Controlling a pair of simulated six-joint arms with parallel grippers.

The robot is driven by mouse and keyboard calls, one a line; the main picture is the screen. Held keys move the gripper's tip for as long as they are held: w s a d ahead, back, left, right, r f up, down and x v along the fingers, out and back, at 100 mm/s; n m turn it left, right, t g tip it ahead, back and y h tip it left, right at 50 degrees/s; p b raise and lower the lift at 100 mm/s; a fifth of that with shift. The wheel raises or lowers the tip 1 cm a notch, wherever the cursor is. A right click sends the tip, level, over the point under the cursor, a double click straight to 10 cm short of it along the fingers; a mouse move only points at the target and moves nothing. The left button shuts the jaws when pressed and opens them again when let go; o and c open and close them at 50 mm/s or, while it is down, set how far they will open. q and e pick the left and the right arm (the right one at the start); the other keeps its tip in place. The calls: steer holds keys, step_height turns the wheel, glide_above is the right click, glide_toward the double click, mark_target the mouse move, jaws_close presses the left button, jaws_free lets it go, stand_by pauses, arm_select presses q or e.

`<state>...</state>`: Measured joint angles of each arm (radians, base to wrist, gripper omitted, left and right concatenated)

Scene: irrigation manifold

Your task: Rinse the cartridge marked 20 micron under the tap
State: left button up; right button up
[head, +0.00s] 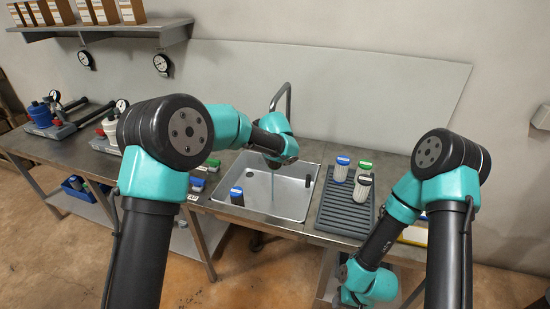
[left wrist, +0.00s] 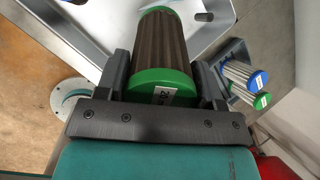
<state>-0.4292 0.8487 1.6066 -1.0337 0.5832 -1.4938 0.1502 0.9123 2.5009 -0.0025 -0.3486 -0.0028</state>
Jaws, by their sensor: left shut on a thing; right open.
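In the left wrist view my left gripper (left wrist: 163,78) is shut on a green-capped cartridge (left wrist: 158,45) with brown, dirty-looking pleats. Its label is partly readable and starts with 20. In the head view my left wrist is above the steel sink (head: 285,207), close to the tap (head: 288,92); the held cartridge is mostly hidden there. A thin pale streak below the wrist may be water, but I cannot tell. My right gripper (head: 348,297) is open, low at the bench's front edge, right of the sink, and only partly seen.
A grey ribbed mat (head: 338,216) right of the sink holds cartridges with blue (head: 342,160), green (head: 365,164) and dark (head: 364,180) caps. A blue-capped item (head: 237,195) stands at the sink's left. Pump units (head: 50,125) stand on the left bench; a shelf (head: 110,33) hangs above.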

arm_select(q)
steer(key=shift+w+f, duration=0.25)
steer(key=shift+w, duration=0.9)
steer(key=shift+w+f, duration=0.25)
steer(key=shift+w, duration=0.9)
steer(key=shift+d, duration=0.2)
steer(key=shift+d, duration=0.4)
steer(key=shift+a, duration=0.15)
steer(key=shift+a, duration=0.4)
steer(key=shift+d, duration=0.15)
steer(key=shift+d, duration=0.4)
